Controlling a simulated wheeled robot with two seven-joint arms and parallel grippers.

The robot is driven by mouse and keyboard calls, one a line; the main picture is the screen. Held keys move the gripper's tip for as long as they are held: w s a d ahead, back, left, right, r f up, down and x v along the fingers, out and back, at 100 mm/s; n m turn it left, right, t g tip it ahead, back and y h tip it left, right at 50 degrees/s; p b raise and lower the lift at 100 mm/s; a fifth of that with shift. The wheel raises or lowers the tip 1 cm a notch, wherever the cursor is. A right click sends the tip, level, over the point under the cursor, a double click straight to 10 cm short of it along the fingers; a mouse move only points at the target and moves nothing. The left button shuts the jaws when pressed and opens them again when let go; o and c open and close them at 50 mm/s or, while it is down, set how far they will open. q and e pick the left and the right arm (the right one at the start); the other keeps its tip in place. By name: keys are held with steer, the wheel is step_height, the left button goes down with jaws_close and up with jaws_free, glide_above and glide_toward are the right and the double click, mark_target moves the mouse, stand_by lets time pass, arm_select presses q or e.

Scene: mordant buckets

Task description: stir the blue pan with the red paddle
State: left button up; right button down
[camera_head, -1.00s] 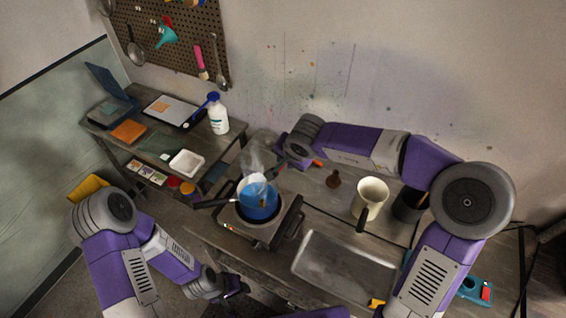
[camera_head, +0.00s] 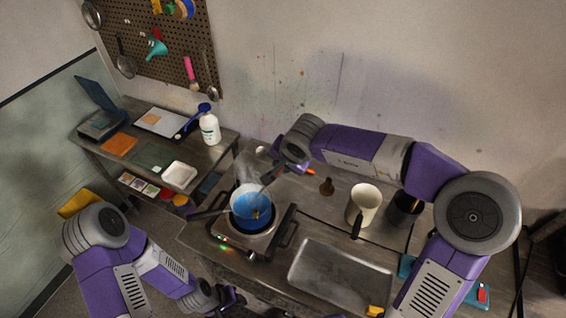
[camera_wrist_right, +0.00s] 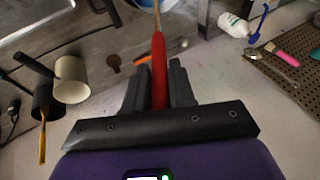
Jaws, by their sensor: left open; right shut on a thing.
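The blue pan (camera_head: 243,216) sits on a hot plate (camera_head: 228,235), with blue liquid inside and steam above it. My right gripper (camera_head: 281,170) is up and to the right of the pan. It is shut on the red handle of the paddle (camera_wrist_right: 158,65), which also shows in the right wrist view between the fingers of my right gripper (camera_wrist_right: 160,85). The paddle's thin shaft runs toward the pan (camera_wrist_right: 146,4), and its lower end is inside the pan's rim. My left gripper (camera_head: 232,299) is open and empty, low at the bottom edge, partly hidden.
A cream jug (camera_head: 364,203) and a dark pot (camera_head: 403,210) stand right of the hot plate. A metal tray (camera_head: 340,275) lies in front of them. A white bottle (camera_head: 209,130) stands on the left table. The bench between hot plate and jug is mostly clear.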

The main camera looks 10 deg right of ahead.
step_height(320, 180, up, 11)
stand_by(0.8)
stand_by(0.4)
